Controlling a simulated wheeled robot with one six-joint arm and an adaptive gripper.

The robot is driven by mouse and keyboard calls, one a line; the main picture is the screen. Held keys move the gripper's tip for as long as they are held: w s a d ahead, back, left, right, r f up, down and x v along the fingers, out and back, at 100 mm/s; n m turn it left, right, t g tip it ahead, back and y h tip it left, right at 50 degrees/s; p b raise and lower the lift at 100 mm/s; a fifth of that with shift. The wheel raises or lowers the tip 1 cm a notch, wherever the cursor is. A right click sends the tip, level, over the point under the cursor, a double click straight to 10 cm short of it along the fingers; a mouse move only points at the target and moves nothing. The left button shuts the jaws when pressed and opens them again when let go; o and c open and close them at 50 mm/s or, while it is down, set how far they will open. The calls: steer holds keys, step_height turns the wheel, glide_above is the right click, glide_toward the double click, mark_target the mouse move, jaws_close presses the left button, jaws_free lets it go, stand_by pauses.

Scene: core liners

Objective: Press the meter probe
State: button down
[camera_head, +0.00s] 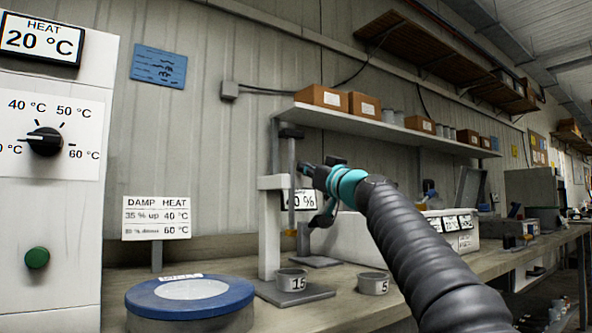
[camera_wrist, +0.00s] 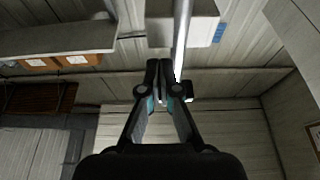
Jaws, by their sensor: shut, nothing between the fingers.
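The meter probe is a slim grey vertical rod (camera_head: 291,185) with a black cap (camera_head: 291,133), held in a white stand (camera_head: 269,235) on the bench. Its display (camera_head: 304,199) is partly covered by my arm; only "0 %" reads clearly. My gripper (camera_head: 306,170) is just right of the rod, below the cap. In the wrist view my gripper (camera_wrist: 162,68) has its fingers together and empty. The rod (camera_wrist: 183,40) passes close to the right fingertip there; I cannot tell whether they touch.
A cup marked 15 (camera_head: 291,281) stands on the stand's base plate, and a cup marked 5 (camera_head: 373,284) to its right. A blue-rimmed round container (camera_head: 190,296) is at front left. A shelf (camera_head: 390,130) with boxes runs above. A heat panel (camera_head: 50,190) stands at left.

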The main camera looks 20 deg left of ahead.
steer(key=s+d+b, duration=0.1)
steer(key=s+d, duration=0.5)
steer(key=d, duration=0.1)
steer(key=shift+r+b, duration=0.35)
stand_by(0.7)
steer(key=shift+d, duration=0.1)
stand_by(0.7)
